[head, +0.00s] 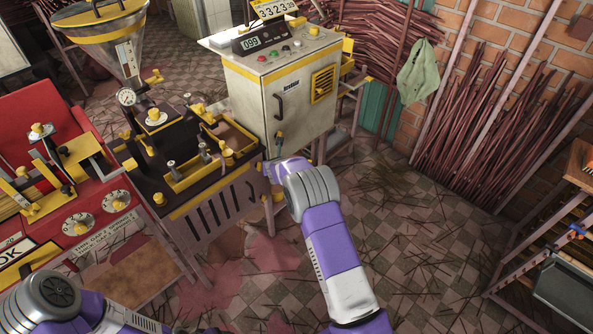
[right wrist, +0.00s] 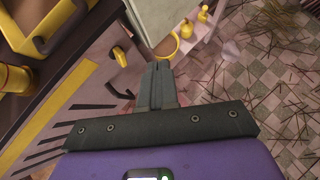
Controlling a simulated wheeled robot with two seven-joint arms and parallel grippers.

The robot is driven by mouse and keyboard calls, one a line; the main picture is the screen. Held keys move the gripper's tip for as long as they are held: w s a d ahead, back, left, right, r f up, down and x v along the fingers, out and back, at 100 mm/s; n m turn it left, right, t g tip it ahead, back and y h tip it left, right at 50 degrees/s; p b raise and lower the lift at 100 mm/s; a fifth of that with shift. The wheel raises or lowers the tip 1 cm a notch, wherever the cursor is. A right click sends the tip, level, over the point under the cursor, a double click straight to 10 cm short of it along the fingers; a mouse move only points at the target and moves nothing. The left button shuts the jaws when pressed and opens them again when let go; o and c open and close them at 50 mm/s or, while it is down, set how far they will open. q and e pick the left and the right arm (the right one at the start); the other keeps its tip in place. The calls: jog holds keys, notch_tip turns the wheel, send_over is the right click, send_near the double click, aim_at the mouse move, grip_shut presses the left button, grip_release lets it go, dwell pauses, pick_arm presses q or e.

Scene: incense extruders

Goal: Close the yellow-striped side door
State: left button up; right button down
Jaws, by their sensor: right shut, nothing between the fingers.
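A slotted panel with a yellow stripe along its top (head: 222,207) faces the front of the dark extruder machine; it is the likeliest side door. It looks roughly flush with the machine, but I cannot tell whether it is fully closed. In the right wrist view the slotted panel (right wrist: 92,90) lies left of the fingers, with a yellow knob (right wrist: 120,56) near its end. My right gripper (head: 269,167) is by the panel's right end, below the white cabinet. In the wrist view its fingers (right wrist: 158,72) are together and empty; contact is unclear. My left gripper is out of view.
The white cabinet (head: 256,107) with a yellow stripe, handle and yellow vent stands behind my right gripper. A red machine (head: 85,205) stands at the left. A rack (head: 528,258) stands at the right. The tiled floor between is open, with scattered sticks.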

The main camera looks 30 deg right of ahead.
jog(key=s+d+r+b, duration=0.2)
jog(key=s+r, duration=0.4)
jog(key=s, duration=0.1)
jog(key=s+a+f+m+g+y+p, duration=0.25)
jog(key=s+a+f+m, duration=0.25)
jog(key=s+f+m, duration=0.25)
jog(key=s+a+f+m+g+y+p, duration=0.25)
jog(key=s+a+f+m, duration=0.3)
jog(key=s, duration=0.35)
pick_arm(q)
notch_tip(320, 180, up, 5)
jog(key=p, duration=0.3)
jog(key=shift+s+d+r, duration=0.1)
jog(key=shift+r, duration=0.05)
pick_arm(e)
jog(key=s+a+f+m+g+y, duration=0.1)
jog(key=s+a+m, duration=0.3)
jog(key=s+m, duration=0.6)
jog(key=s+a+f+m+g+y, duration=0.1)
jog(key=s+a+m, duration=0.4)
jog(key=s+m, duration=0.6)
jog(key=shift+s+a+m+g, duration=0.15)
jog(key=shift+s+m+g, duration=0.1)
jog(key=shift+m+g, duration=0.4)
